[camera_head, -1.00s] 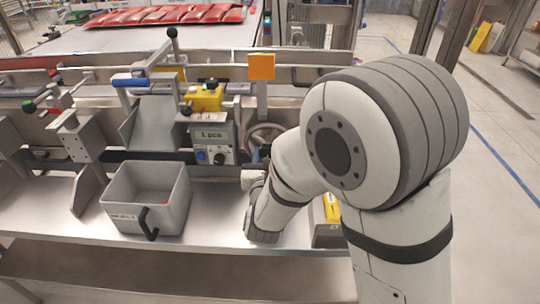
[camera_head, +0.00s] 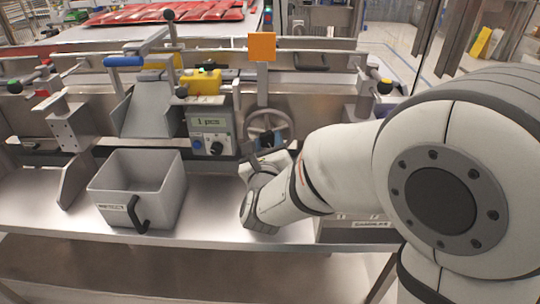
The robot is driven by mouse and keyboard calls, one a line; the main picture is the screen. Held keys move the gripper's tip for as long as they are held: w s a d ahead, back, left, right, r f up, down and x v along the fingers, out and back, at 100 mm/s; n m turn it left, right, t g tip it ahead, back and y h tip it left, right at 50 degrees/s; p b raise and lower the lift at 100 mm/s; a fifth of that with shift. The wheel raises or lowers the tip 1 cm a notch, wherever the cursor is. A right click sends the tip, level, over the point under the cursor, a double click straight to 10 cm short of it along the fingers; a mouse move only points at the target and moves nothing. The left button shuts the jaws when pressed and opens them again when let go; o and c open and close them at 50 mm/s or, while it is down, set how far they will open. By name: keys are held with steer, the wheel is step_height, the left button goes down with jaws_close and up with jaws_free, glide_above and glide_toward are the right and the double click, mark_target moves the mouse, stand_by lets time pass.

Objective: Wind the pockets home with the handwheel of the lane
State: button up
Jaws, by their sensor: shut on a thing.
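The handwheel (camera_head: 283,122) is a grey spoked wheel on the front of the lane, below an orange square plate (camera_head: 262,46). My gripper (camera_head: 268,146) is at the lower part of the wheel, at the end of my arm coming in from the right. Its fingers are small and partly hidden by my wrist. It appears shut on the handwheel's grip, which is mostly hidden. The pockets cannot be made out clearly.
Left of the wheel is a control box (camera_head: 211,133) reading "1 pcs". A grey reject bin (camera_head: 165,205) with a black handle stands on the steel shelf (camera_head: 60,225). A labelled container (camera_head: 350,228) is partly behind my arm.

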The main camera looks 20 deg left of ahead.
steer(key=n+b, duration=0.3)
steer(key=shift+f+n, duration=0.2)
steer(key=shift+n, duration=0.1)
steer(key=n+b, duration=0.2)
steer(key=n, duration=0.1)
steer(key=shift+r+n, duration=0.1)
steer(key=shift+n, duration=0.2)
steer(key=n, duration=0.3)
steer(key=shift+n+b, duration=0.4)
steer(key=n, duration=0.3)
steer(key=shift+r+n, duration=0.1)
steer(key=shift+n, duration=0.2)
steer(key=n+p, duration=0.1)
steer(key=n, duration=0.3)
steer(key=shift+n, duration=0.3)
steer(key=n+p, duration=0.1)
steer(key=n, duration=0.2)
steer(key=shift+n, duration=0.3)
steer(key=n+p, duration=0.2)
steer(key=n, duration=0.2)
steer(key=shift+n+p, duration=0.8)
steer(key=shift+n, duration=1.1)
